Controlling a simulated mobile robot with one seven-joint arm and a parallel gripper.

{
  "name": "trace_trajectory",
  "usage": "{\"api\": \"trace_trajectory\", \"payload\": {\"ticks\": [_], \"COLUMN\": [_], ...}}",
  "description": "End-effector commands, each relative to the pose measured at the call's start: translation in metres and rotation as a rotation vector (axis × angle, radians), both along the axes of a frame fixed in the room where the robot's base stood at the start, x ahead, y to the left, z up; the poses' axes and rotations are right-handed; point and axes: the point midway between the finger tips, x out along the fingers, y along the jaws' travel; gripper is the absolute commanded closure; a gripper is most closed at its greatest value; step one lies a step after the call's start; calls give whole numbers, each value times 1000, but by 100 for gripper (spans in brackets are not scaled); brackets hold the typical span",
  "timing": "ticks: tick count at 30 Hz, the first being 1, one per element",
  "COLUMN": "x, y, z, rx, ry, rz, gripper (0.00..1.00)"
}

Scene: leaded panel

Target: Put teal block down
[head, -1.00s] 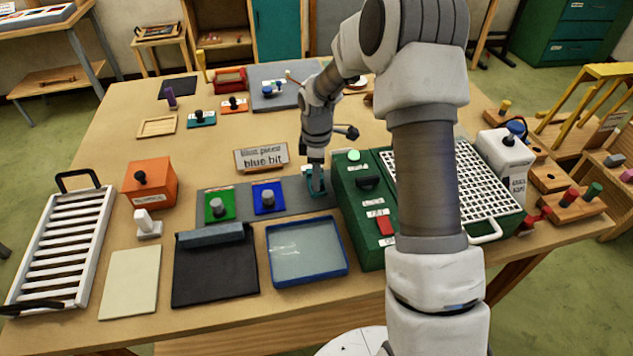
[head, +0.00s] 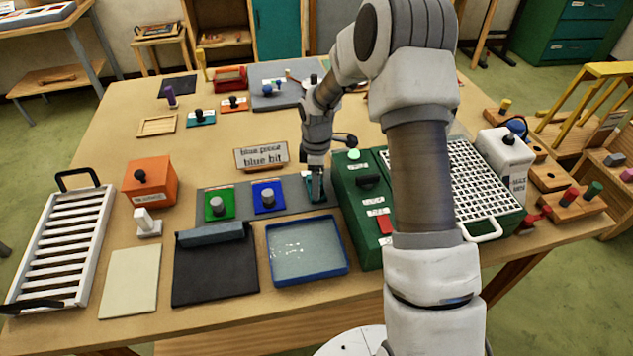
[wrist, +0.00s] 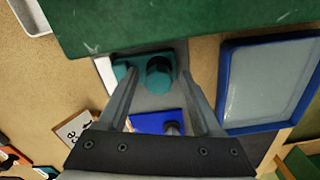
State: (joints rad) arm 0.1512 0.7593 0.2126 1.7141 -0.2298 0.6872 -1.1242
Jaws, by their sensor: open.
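The teal block (head: 318,187) sits on the right end of a long grey board (head: 239,205), beside the green machine box. In the wrist view the teal block (wrist: 126,74) shows with a dark-topped round knob standing on it. My gripper (head: 316,176) is just above the teal block, pointing down. In the wrist view my gripper (wrist: 160,75) is open, with one finger on each side of the knob. Whether the fingers touch the knob cannot be told. The arm partly hides the block in the head view.
A blue block (head: 268,196) and a green block (head: 217,205) sit on the same board to the left. The green machine box (head: 358,221) stands close on the right. A blue-rimmed tray (head: 308,277) lies in front. A "blue bit" sign (head: 262,156) stands behind.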

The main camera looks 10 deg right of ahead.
Motion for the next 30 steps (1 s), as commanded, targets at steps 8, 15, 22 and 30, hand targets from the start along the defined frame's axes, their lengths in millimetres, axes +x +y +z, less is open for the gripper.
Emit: {"api": "trace_trajectory", "payload": {"ticks": [8, 15, 22, 30], "x": [1, 1, 0, -20], "y": [-1, -1, 0, 0], "z": [39, 91, 119, 160], "rx": [-1, -1, 0, -23], "ry": [-7, -5, -2, -48], "rz": [-1, -1, -1, -104], "gripper": [32, 32, 32, 32]}}
